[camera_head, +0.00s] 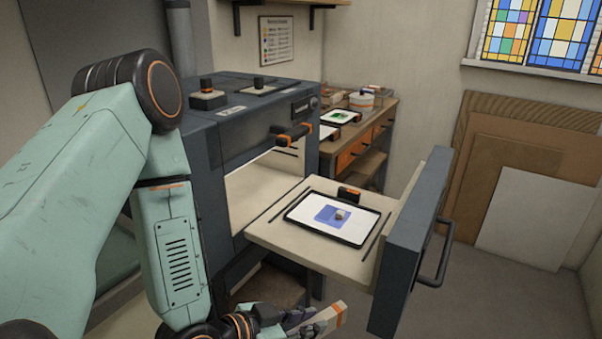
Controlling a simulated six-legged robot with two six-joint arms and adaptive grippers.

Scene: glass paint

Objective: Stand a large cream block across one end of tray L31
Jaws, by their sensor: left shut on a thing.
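My left gripper (290,321) is at the bottom edge of the head view, partly cut off. It is shut on a cream block (329,317), which sticks out to the right of the fingers. The block is in front of and below the pulled-out drawer, apart from it. A dark-rimmed tray (301,228) lies on the cream drawer floor (277,236). It holds a white sheet with a blue patch and a small pale-and-brown piece (340,214) on it. A black-and-orange grip (348,193) stands at its far side. I cannot read any tray label. My right gripper is not in view.
The drawer's thick dark front (412,240) with a bar handle (437,262) stands upright right of the tray. The dark kiln (225,150) is open on the left. A side bench (375,120) holds more trays. Boards lean at the right wall; the floor there is clear.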

